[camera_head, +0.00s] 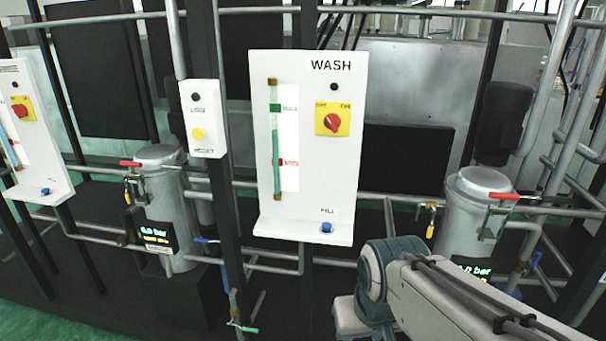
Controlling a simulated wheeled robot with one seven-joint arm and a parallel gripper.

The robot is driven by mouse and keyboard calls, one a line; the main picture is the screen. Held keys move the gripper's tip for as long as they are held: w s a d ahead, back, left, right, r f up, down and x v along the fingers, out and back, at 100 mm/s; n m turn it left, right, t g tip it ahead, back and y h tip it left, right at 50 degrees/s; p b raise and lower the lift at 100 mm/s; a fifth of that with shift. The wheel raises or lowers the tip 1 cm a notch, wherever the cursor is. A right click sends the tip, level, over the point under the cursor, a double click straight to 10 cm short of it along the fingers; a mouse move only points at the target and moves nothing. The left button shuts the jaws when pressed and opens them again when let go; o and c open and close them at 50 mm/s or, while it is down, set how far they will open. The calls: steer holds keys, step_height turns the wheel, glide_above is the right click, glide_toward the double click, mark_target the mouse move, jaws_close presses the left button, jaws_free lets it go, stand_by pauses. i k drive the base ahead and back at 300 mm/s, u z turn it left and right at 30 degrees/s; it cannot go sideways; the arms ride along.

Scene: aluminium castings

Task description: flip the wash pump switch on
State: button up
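The wash pump switch is a red rotary knob (333,122) on a yellow plate (322,105), at the upper right of the white panel marked WASH (310,210). Small labels stand at the plate's top left and top right, too blurred to read surely. The knob looks slanted, but I cannot tell which position it is set to. My arm comes in from the lower right, below and right of the panel, apart from the switch. My gripper's fingers do not show.
The panel has a sight tube (276,150), a black button (334,87) and a blue knob (326,228) on its lower ledge. A smaller white box (202,118) with a yellow button hangs to the left. Metal filter housings (168,205) with red-handled valves and pipes stand on both sides.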

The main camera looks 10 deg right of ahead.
mark_target(332, 121)
steer(key=z, duration=0.9)
steer(key=i, duration=0.35)
steer(key=u, duration=0.9)
